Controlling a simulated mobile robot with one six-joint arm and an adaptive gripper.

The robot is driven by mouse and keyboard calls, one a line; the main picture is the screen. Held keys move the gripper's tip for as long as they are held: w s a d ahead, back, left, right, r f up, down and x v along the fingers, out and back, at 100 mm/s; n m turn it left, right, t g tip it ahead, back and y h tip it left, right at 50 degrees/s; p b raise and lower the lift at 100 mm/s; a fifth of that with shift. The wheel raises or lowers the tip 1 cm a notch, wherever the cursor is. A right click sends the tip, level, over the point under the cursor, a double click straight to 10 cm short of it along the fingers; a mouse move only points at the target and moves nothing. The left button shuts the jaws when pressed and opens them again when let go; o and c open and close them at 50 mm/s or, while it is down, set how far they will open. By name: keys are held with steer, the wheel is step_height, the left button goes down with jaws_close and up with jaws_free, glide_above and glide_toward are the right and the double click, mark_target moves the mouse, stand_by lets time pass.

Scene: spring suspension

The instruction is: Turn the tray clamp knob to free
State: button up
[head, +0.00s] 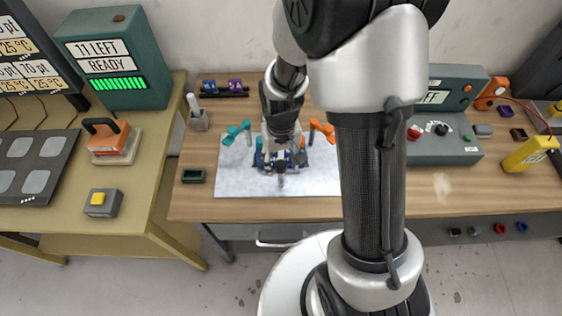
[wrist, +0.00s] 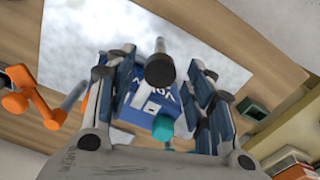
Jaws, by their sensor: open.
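A blue tray-like fixture (head: 261,160) sits on the pale mat, largely hidden under my gripper (head: 281,146). In the wrist view, the blue fixture (wrist: 152,92) with white lettering shows between the fingers of my gripper (wrist: 163,66), which are apart. A dark round-ended knob (wrist: 160,70) stands up between the fingers; I cannot see contact, or read its setting. A dark post-like part also shows at the fixture's front in the head view (head: 281,169). A teal round part (wrist: 163,127) shows nearer the palm.
A teal arm (head: 236,131) and an orange arm (head: 321,129) flank the fixture. The pale mat (head: 232,180) is clear at its front left. A green tray (head: 193,176) and a pen cup (head: 199,121) stand left. A grey control box (head: 445,150) stands right.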

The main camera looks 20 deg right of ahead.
steer(key=shift+f, duration=0.2)
jaws_close()
stand_by(0.6)
